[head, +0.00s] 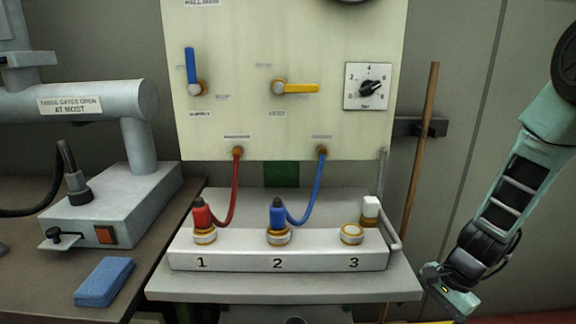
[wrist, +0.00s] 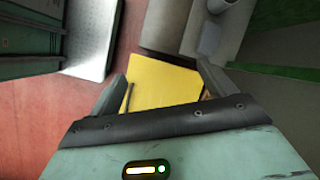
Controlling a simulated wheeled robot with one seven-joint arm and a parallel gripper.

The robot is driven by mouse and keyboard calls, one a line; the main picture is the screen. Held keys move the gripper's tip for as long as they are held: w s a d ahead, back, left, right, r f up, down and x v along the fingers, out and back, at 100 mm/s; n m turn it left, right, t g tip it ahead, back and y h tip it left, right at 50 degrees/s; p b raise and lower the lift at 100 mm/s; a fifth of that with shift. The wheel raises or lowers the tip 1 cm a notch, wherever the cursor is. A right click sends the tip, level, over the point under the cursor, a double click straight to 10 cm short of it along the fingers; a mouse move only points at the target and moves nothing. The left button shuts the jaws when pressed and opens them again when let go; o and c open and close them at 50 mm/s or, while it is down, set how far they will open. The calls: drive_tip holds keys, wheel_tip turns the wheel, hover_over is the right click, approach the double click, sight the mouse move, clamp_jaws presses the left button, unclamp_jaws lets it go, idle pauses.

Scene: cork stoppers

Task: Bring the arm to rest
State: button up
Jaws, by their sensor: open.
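My arm (head: 508,195) hangs at the right side of the head view, bent downward, with its wrist low beside the right end of the shelf. The gripper's fingers are cut off or hidden in the head view. In the wrist view my gripper (wrist: 162,88) is open, its two dark fingers apart with nothing held between them. Behind the gap, farther off, lies a yellow sheet (wrist: 165,82) with a dark pen-like item on it.
A white block (head: 300,258) numbered 1 to 3 stands on a grey shelf (head: 290,289). Red (head: 202,215) and blue (head: 278,213) connectors sit at 1 and 2. A wooden stick (head: 423,140) leans near my arm. A blue sponge (head: 104,282) lies on the left bench.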

drive_tip(key=s+d+r+n+t+h, duration=0.2)
drive_tip(key=s+r+n, duration=0.2)
drive_tip(key=r+n, duration=0.3)
drive_tip(key=s+d+r+n+t+h, duration=0.1)
drive_tip(key=s+d+r+n+h, duration=0.15)
drive_tip(key=r+n, duration=0.45)
drive_tip(key=s+a+f+n+g+b, duration=0.1)
drive_tip(key=s+a+f+n+b, duration=0.2)
drive_tip(key=s+a+b, duration=0.5)
drive_tip(key=s+a+f+n+g+b, duration=0.1)
drive_tip(key=s+a+f+n+b, duration=0.2)
drive_tip(key=s+a, duration=0.55)
wheel_tip(320, 180, up, 19)
drive_tip(key=w+a+p, duration=0.2)
drive_tip(key=w+p, duration=0.1)
drive_tip(key=p, duration=1.7)
drive_tip(key=shift+a, duration=0.2)
